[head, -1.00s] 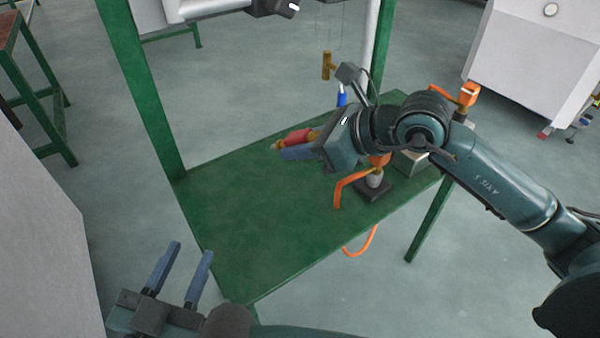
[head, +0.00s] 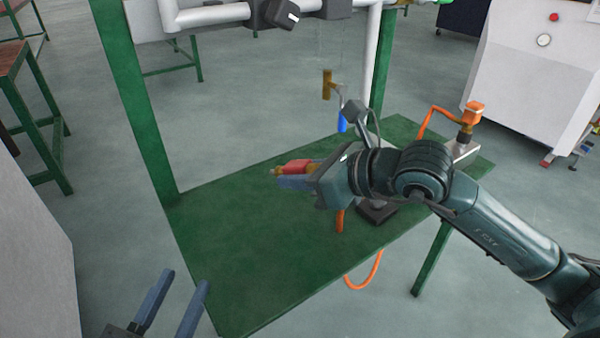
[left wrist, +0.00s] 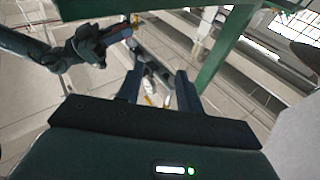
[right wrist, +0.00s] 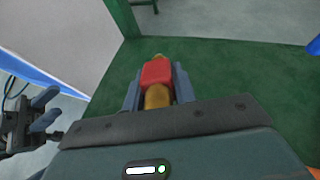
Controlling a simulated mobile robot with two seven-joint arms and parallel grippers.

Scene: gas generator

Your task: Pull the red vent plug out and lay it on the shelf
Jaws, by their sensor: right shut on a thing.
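The red vent plug (head: 293,166) has a red body with brass-coloured ends. My right gripper (head: 297,176) is shut on it and holds it over the green shelf (head: 240,230). In the right wrist view the plug (right wrist: 156,74) lies between the two fingers of my right gripper (right wrist: 158,88). I cannot tell whether the plug touches the shelf. My left gripper (head: 172,308) is open and empty at the lower left, off the shelf's front left corner; it also shows open in the left wrist view (left wrist: 158,88).
A brass fitting with a blue-handled valve (head: 342,122) hangs behind my right arm. An orange hose (head: 365,275) loops below the shelf edge, and an orange-topped fitting (head: 472,115) stands at the right. Green posts (head: 135,100) rise at the back. The shelf's left part is clear.

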